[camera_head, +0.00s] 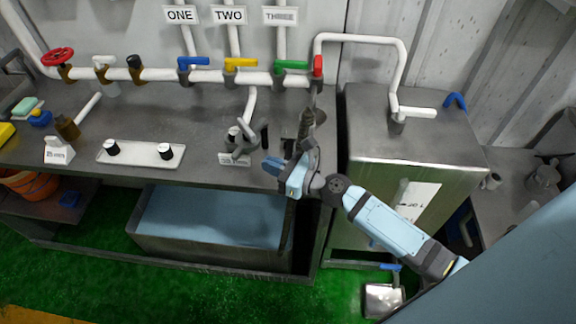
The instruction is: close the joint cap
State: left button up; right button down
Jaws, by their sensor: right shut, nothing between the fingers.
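A dark grey pipe fitting (240,143) with lever-like arms stands on the bench below a short white pipe (250,104), with a small label plate (233,158) in front of it. It may be the joint with its cap; whether the cap is open or closed is too small to tell. My right gripper (307,117) is just right of this fitting, near the bench's right end, its dark fingers pointing away from me. The fingers are shut and empty, apart from the fitting. The gripper and wrist hide part of the bench there. My left gripper is not in view.
A white pipe (150,75) with blue, yellow, green and red valve handles runs along the back. A plate with two knobs (141,153) lies on the bench (210,120). A steel tank (385,130) stands to the right, and a blue-filled basin (210,250) sits below.

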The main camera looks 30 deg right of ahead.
aim_at(240, 153)
jog(key=x, duration=0.4)
jog(key=shift+w+a+r+p, duration=0.1)
jog(key=shift+w+a+p, duration=0.1)
jog(key=shift+w+p, duration=0.15)
jog(key=shift+x, duration=0.8)
